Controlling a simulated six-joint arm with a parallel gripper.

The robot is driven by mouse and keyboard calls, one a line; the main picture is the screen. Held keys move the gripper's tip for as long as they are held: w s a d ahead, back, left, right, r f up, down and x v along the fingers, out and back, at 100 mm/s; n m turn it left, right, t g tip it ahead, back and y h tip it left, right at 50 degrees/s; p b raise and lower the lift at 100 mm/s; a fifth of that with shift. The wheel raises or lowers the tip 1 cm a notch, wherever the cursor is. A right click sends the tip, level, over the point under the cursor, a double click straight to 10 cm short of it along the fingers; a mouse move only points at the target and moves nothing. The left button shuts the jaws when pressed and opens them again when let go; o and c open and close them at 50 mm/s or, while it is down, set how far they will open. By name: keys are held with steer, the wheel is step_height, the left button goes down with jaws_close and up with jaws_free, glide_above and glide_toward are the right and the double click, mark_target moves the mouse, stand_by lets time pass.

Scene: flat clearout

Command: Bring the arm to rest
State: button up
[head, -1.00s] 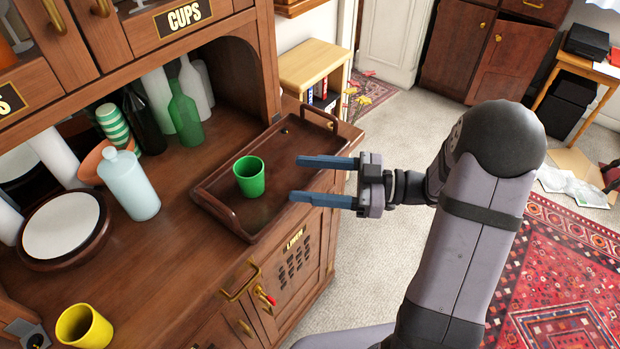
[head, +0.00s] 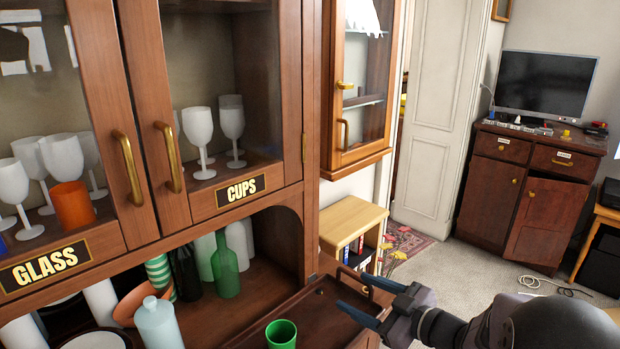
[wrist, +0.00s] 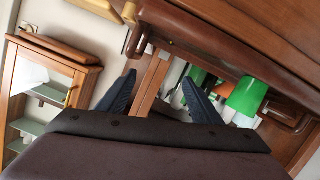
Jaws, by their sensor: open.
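My gripper (head: 366,312) is open and empty at the lower right of the head view, its two blue fingers pointing left over the edge of the brown tray (head: 300,303). In the wrist view my gripper (wrist: 160,95) shows its two dark fingers apart with nothing between them. A green cup (head: 281,334) stands on the tray, left of my fingers and apart from them. The green cup also shows at the right of the wrist view (wrist: 246,97).
A wooden cabinet with doors labelled GLASS (head: 45,263) and CUPS (head: 241,188) fills the left. A green bottle (head: 225,268) and a pale bottle (head: 158,325) stand on its counter. A small wooden shelf (head: 352,220) stands behind the tray. Carpeted floor is open at right.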

steer(key=w+d+r+m+h, duration=0.1)
steer(key=d+r+m+t+h+p, duration=0.1)
steer(key=d+h, duration=0.1)
steer(key=w+d+r+m+h, duration=0.1)
steer(key=d+h, duration=0.1)
steer(key=shift+w+d+r+t, duration=0.1)
steer(key=shift+w+r+t, duration=0.2)
steer(key=shift+r+t, duration=0.1)
steer(key=s+d+f+m+g+h+p, duration=0.2)
steer(key=s+d+f+m+g+h, duration=0.1)
steer(key=s+d+f+m+h, duration=0.25)
steer(key=s+a+f+m+g, duration=0.1)
steer(key=s+a+f+g, duration=0.1)
steer(key=s, duration=0.5)
steer(key=s+a+f+m+g+p, duration=0.1)
steer(key=s+g, duration=0.3)
steer(key=s, duration=0.4)
steer(key=s+a+f+m+g+p, duration=0.1)
steer(key=s+a+f+g, duration=0.2)
steer(key=s, duration=0.5)
steer(key=shift+a+g, duration=0.6)
